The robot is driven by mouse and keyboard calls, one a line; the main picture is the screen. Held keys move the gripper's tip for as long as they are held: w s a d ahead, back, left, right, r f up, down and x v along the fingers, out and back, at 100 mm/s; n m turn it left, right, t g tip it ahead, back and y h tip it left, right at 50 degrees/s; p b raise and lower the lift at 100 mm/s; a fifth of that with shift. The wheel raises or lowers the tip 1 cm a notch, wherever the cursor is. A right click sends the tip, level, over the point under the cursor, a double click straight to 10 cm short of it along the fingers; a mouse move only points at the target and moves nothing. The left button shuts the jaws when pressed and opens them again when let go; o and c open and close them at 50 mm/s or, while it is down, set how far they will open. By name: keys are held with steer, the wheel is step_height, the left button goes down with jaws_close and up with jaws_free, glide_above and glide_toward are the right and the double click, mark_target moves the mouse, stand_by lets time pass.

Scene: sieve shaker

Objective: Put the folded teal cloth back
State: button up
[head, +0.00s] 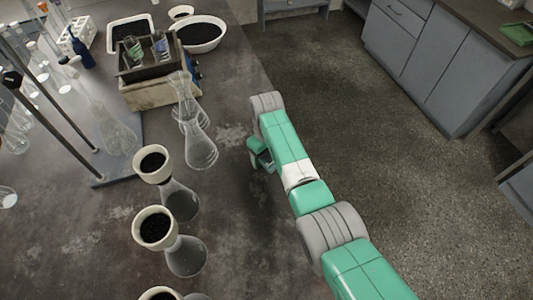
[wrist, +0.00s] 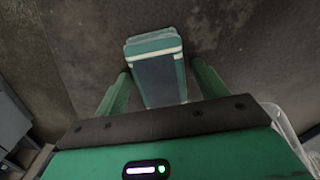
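In the wrist view, a small teal block-shaped thing with a pale stripe and a darker face (wrist: 158,78), which looks like the folded teal cloth, lies between the two green fingers of my gripper (wrist: 161,70). The fingers stand wide apart, one on each side of it. A narrow gap shows on the right; on the left the fingertip is close to its edge, and I cannot tell whether they touch. In the head view, my gripper (head: 262,154) is by the right edge of the dark lab bench, and the cloth there cannot be told from the green gripper parts.
On the bench (head: 75,235), flasks with black-filled funnels (head: 153,228) stand left of my arm, and a clear flask (head: 200,148) stands nearer the gripper. The sieve shaker (head: 160,85) is behind. A green item (head: 517,34) lies on the far right counter.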

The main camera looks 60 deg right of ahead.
mark_target(267, 154)
step_height(267, 154, up, 12)
steer(key=p, duration=0.4)
steer(key=shift+r, duration=0.2)
